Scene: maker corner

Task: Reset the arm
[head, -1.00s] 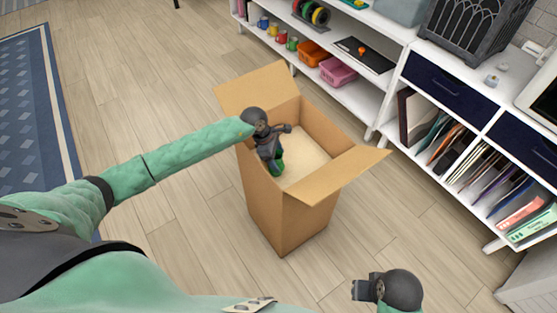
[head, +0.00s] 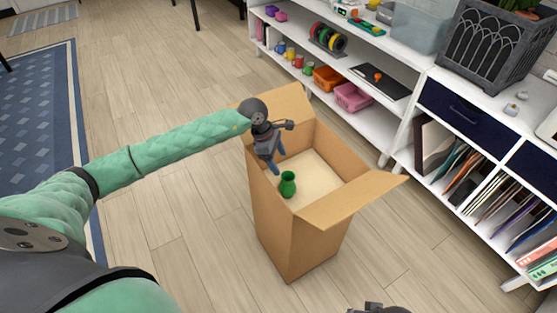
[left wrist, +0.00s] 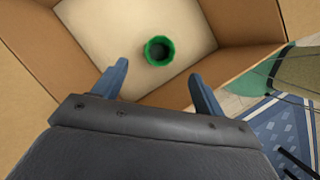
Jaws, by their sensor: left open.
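My left gripper (head: 275,162) is over the open cardboard box (head: 290,235), inside its upper rim, pointing down. Its two blue fingers are apart with nothing between them, as the left wrist view shows (left wrist: 160,88). A green vase (head: 288,184) is inside the box, below and apart from the fingers. It also shows in the left wrist view (left wrist: 159,51), where I look down into its dark round mouth. Of my right arm only a small dark part shows at the bottom edge of the head view; its fingers cannot be made out.
A white shelf unit (head: 404,165) stands behind and right of the box, with mugs, an orange bin (head: 327,78), a pink bin (head: 353,97) and folders. The box's flaps stick outward. A blue rug (head: 50,120) lies at left. The wooden floor between is clear.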

